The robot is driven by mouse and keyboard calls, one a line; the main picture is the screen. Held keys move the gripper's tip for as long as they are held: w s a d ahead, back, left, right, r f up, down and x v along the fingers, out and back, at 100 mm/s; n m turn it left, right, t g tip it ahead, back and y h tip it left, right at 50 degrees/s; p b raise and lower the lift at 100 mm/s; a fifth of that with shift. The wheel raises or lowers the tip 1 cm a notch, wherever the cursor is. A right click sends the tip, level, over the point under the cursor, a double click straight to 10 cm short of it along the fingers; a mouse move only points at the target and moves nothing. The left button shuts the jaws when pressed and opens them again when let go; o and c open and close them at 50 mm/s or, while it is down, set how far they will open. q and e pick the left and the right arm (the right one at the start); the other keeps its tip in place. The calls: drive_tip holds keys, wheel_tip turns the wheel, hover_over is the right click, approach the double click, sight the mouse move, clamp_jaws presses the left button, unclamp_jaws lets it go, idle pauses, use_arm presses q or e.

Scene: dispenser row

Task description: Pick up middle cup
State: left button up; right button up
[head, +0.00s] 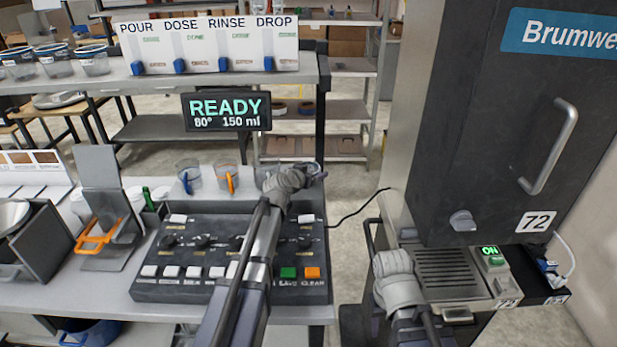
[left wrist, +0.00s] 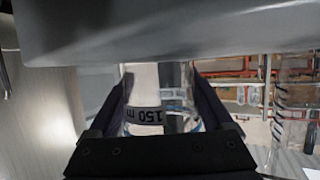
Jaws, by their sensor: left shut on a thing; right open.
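My left gripper (head: 314,172) is at the right end of the cup row, behind the control panel. It is shut on a clear cup, mostly hidden by the wrist in the head view. In the left wrist view this cup (left wrist: 160,95) stands between the two fingers with a dark "150 m" band facing me. A clear cup with a blue handle (head: 188,180) and one with an orange handle (head: 227,179) stand to the left of the gripper. My right gripper (head: 394,264) is in front of the dark machine; its fingers are hard to make out.
The control panel (head: 200,272) with knobs and buttons lies below my left arm. A READY display (head: 227,111) hangs above the cups. The dark cabinet (head: 500,120) fills the right side. An orange-handled holder (head: 100,235) stands at left. Another marked clear vessel (left wrist: 291,115) shows in the left wrist view.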

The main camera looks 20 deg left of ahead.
use_arm(q)
wheel_tip(320, 180, up, 10)
drive_tip(key=p, duration=1)
